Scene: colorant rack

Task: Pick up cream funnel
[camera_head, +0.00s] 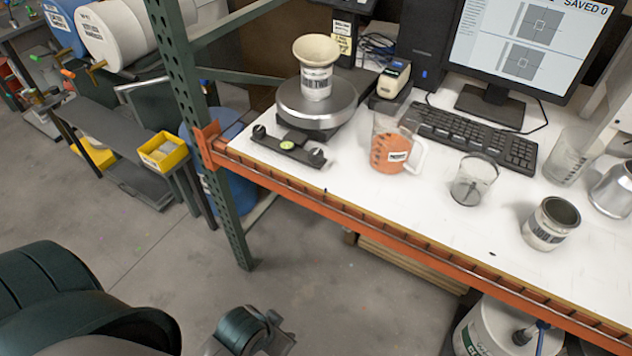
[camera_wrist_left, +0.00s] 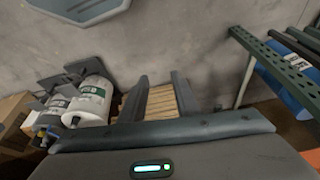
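The cream funnel (camera_head: 316,50) has a wide flared rim and stands upright at the back left of the white bench. Below its rim is a narrower labelled section; I cannot tell whether that is its own body or a separate cup. It rests on the round metal plate of a scale (camera_head: 318,104). My left gripper (camera_wrist_left: 160,92) shows in the left wrist view with its two fingers apart and nothing between them. It is away from the funnel, which that view does not show. My right gripper is not in view.
The bench (camera_head: 345,185) has an orange front beam (camera_head: 400,235) and a green upright post (camera_head: 205,150) left of the scale. An orange-filled pitcher (camera_head: 390,150), a clear beaker (camera_head: 473,180), a metal can (camera_head: 551,223) and a keyboard (camera_head: 470,135) stand right of the scale.

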